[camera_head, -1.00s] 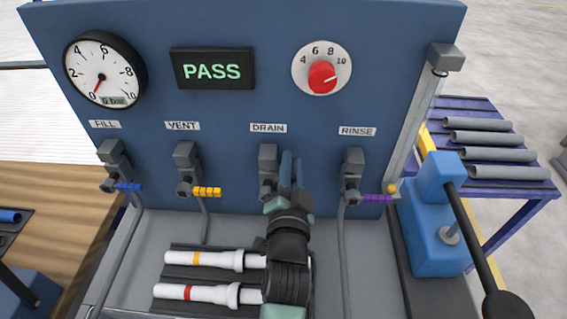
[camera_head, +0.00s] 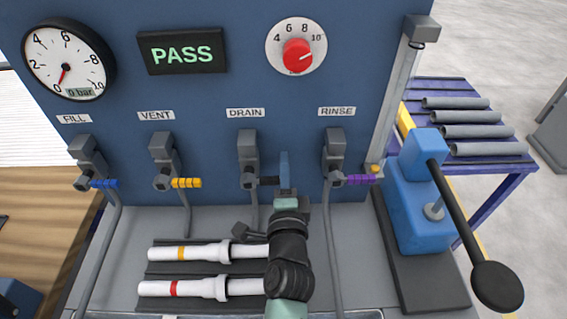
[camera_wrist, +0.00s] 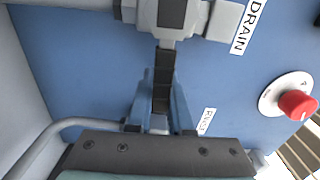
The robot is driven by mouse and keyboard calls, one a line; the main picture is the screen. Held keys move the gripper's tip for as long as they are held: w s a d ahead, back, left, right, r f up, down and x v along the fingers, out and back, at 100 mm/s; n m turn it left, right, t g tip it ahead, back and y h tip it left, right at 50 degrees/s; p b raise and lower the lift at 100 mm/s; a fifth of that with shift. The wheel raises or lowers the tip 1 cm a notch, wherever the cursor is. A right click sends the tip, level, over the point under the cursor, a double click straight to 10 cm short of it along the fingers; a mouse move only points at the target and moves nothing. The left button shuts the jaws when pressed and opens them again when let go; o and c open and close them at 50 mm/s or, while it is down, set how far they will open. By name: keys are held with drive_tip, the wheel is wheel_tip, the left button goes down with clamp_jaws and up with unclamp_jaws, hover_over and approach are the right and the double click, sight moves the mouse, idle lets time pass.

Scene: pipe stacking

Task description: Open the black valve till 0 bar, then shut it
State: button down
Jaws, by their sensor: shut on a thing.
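The black valve (camera_head: 249,160) is under the DRAIN label on the blue panel. Its black lever (camera_head: 267,181) points sideways to the right, in line with the other valves' levers. My gripper (camera_head: 285,172) is at the lever's outer end. In the wrist view my gripper (camera_wrist: 163,105) is shut on the black lever (camera_wrist: 163,75), with one blue finger on each side. The lever's tip is partly hidden between the fingers. The gauge (camera_head: 70,60) has its needle at 0 and its display reads 0 bar. The screen (camera_head: 182,50) reads PASS.
Blue (camera_head: 103,184), yellow (camera_head: 186,183) and purple (camera_head: 357,179) levers sit on the neighbouring valves. A red knob (camera_head: 298,56) is above. White pipes (camera_head: 190,252) lie below my arm. A blue pump with a long black handle (camera_head: 462,210) stands at the right.

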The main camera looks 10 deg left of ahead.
drive_tip(key=shift+f+m, duration=0.25)
drive_tip(key=shift+m, duration=0.15)
drive_tip(key=c, duration=0.8)
unclamp_jaws()
drive_tip(key=shift+b+v, duration=1.4)
drive_tip(key=shift+v, duration=5.1)
